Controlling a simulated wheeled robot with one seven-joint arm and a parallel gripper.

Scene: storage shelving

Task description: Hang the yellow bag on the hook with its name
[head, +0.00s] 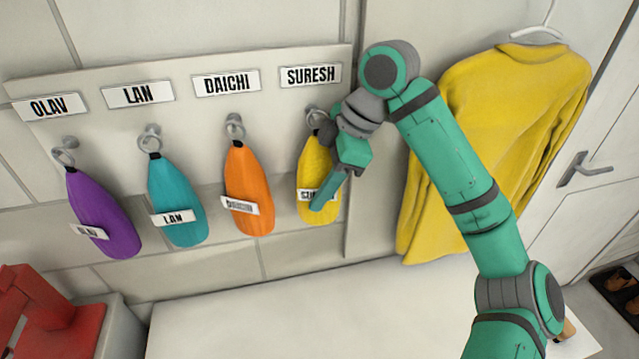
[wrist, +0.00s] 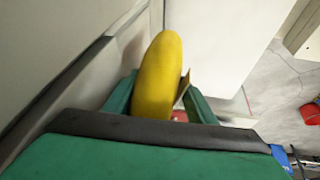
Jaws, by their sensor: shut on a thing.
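The yellow bag (head: 317,180) hangs upright below the SURESH sign (head: 311,75) in the head view, and its name tag (head: 318,195) is partly covered by my gripper. A ring at its top is at the hook (head: 316,115) under that sign; my arm hides part of this spot, so I cannot tell whether the ring is fully over the hook. My gripper (head: 322,200) is shut on the yellow bag. In the wrist view the bag (wrist: 158,75) stands between my two green fingers, with the tag edge-on at its right.
Purple (head: 95,212), teal (head: 177,203) and orange (head: 248,190) bags hang on the hooks under OLAV, LAN and DAICHI. A yellow jacket (head: 500,130) hangs to the right, behind my arm. A white bench top (head: 300,310) lies below, with a red object (head: 50,310) at lower left.

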